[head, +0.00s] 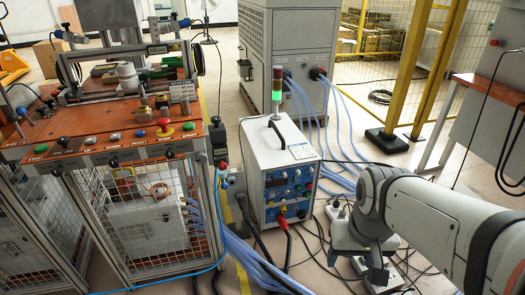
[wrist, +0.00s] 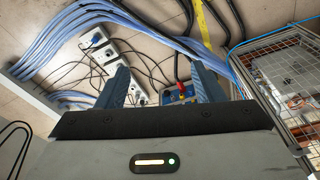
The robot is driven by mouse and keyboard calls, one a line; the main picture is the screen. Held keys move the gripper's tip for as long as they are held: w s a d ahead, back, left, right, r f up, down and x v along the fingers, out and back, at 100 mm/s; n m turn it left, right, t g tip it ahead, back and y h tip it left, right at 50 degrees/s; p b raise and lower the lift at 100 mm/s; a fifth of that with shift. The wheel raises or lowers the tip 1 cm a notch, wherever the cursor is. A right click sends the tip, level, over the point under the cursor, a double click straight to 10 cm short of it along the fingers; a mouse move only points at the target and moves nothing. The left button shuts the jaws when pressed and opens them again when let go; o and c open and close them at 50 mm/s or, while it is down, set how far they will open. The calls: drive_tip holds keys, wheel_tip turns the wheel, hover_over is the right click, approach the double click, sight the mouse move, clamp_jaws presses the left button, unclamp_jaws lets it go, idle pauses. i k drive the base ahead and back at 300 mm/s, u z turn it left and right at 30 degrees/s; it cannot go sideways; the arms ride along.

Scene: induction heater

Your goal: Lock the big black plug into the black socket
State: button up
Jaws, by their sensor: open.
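The white heater box (head: 285,165) stands on the floor in the middle of the head view. A red plug (head: 282,223) sits at the lower part of its blue front panel. A dark plug-like end (head: 241,199) with a thick black cable shows at the box's left edge; I cannot tell if it is the big black plug. The black socket is too small to make out. My gripper (head: 376,272) is right of the box, low over the floor.
Power strips (wrist: 96,42) and loose black cables lie on the floor beyond the fingers. A bundle of pale blue hoses (head: 262,272) runs along the floor near the box. An orange-topped machine (head: 110,145) stands left, and a grey cabinet (head: 285,50) stands behind.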

sight(242, 203)
drive_tip(key=z, duration=0.55)
drive_tip(key=k, duration=1.25)
drive_tip(key=u, duration=1.1)
drive_tip(key=i, duration=1)
drive_tip(key=u, duration=0.05)
